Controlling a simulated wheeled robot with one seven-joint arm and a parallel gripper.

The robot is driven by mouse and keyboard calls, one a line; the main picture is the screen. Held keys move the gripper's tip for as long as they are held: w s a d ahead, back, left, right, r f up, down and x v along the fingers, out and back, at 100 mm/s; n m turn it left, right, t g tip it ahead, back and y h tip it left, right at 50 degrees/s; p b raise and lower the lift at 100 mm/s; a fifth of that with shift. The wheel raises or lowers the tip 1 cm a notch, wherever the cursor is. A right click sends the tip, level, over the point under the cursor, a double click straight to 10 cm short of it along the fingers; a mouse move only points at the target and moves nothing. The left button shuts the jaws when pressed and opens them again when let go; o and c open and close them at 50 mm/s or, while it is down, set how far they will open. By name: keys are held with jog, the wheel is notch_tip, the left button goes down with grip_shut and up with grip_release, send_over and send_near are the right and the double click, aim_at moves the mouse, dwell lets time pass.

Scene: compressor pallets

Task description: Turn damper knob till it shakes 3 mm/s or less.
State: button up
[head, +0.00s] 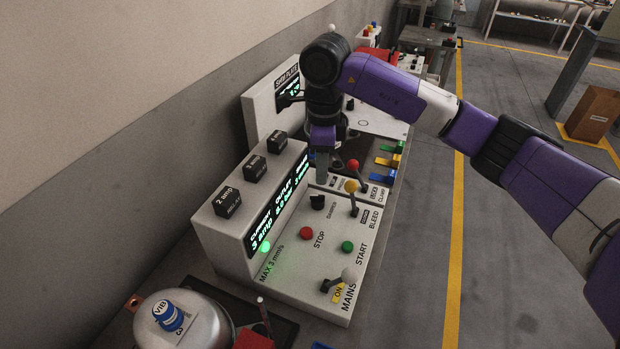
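The damper knob (317,202) is a small black knob on the white control panel (300,278), beside the label DAMPER. My gripper (321,180) points down just behind the knob, and a gap seems to show between them. Its fingers are seen edge-on, so I cannot tell if they are open or shut. The display (276,208) on the sloped housing reads CURRENT 3 amp and OUTLET 5.0 bar in green. A green lamp (265,246) is lit near the label MAX 3 mm/s.
A tank (185,325) stands front left.

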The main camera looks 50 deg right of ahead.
aim_at(320, 196)
jog(key=shift+w+f, duration=0.2)
notch_tip(320, 196, down, 7)
jog(key=shift+d+f+p, duration=0.1)
jog(key=shift+f+p, duration=0.1)
jog(key=shift+p, duration=0.35)
jog(key=shift+c, duration=0.4)
grip_shut()
